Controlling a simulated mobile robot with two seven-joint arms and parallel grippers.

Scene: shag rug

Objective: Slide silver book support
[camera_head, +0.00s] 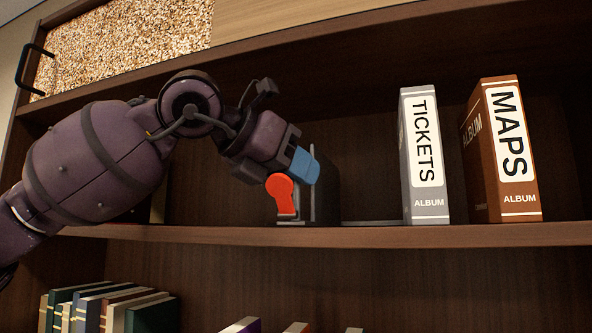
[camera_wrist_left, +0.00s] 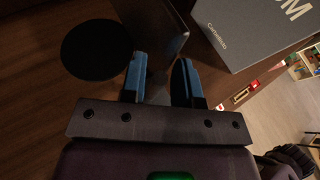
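The silver book support (camera_head: 326,188) stands upright on the shelf as a dark grey plate, with a thin flat base (camera_head: 385,222) running right toward the grey album. My left gripper (camera_head: 294,178) reaches in from the left at the support's near left side. Its two blue fingers (camera_wrist_left: 163,82) are apart in the left wrist view, with a grey plate (camera_wrist_left: 160,40), seemingly the support, between and beyond them. I cannot tell whether they touch it. A red rounded shape (camera_head: 281,191) shows beside the fingertips; I cannot tell what it belongs to. My right gripper is not in view.
A grey TICKETS album (camera_head: 424,160) and a brown MAPS album (camera_head: 508,150) stand right of the support, with bare shelf between. A grey printed box or album (camera_wrist_left: 255,30) shows in the left wrist view. Several books (camera_head: 110,310) sit on the shelf below.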

